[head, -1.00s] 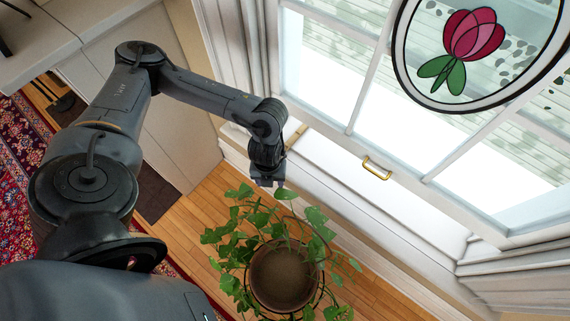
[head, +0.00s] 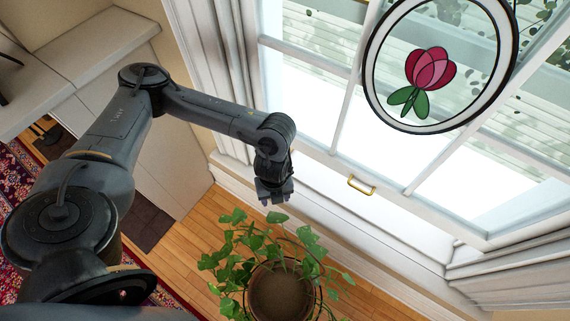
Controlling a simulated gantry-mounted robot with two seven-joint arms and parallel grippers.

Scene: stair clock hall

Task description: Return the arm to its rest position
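My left arm comes in from the left of the head view, bends at a raised elbow and reaches toward the window. My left gripper (head: 275,197) points down in front of the window sill, above the leaves of a potted plant (head: 280,292) in the picture. Nothing shows held in it, but its fingers are small and dark, so I cannot tell whether they are open or shut. My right gripper is not in view.
A sash window (head: 330,110) with a brass handle (head: 361,186) is behind the gripper. A round stained-glass flower panel (head: 430,75) hangs at upper right. White cabinets (head: 160,160) stand at left, above a red patterned rug (head: 15,180). Wooden floor (head: 200,222) surrounds the plant.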

